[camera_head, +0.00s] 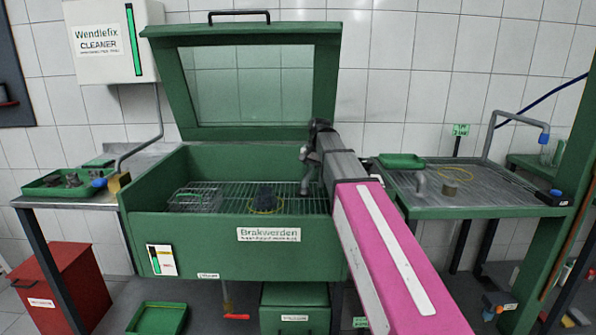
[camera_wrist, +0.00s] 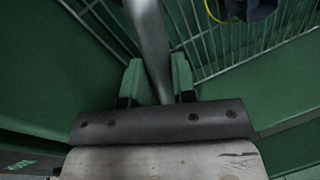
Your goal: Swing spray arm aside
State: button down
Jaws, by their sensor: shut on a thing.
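The spray arm, a grey metal tube (camera_wrist: 150,40), runs between the two green fingers of my gripper (camera_wrist: 158,72) in the wrist view. My gripper is shut on it. In the head view my forearm reaches over the front right of the green washing cabinet (camera_head: 180,222), whose lid (camera_head: 262,36) stands open. My gripper's fingers cannot be made out there. A wire grid (camera_head: 228,198) forms the cabinet's floor. A dark part (camera_head: 264,197) and a yellow ring (camera_head: 268,210) lie on it, also partly seen at the wrist view's top.
A wire basket (camera_head: 194,200) stands at the left on the grid. The left table holds a green tray of parts (camera_head: 68,181). The right table (camera_head: 475,205) has a small green tray (camera_head: 402,161) and a bent pipe. The cabinet's walls surround my gripper.

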jog(key=shift+s+d+n, duration=0.2)
jog(key=shift+d+n, duration=0.3)
jog(key=shift+d, duration=0.45)
jog(key=shift+s+d+n, duration=0.2)
jog(key=shift+d+n, duration=0.3)
jog(key=shift+d, duration=0.4)
jog(key=c, duration=0.9)
grip_release()
jog(key=shift+s+d+r, duration=0.1)
jog(key=shift+d+r, duration=0.25)
jog(key=shift+r, duration=1.4)
jog(key=shift+s+d+r, duration=0.1)
jog(key=shift+d+r, duration=0.3)
jog(key=shift+r, duration=1.4)
jog(key=shift+d+r, duration=0.35)
jog(key=shift+r, duration=1.4)
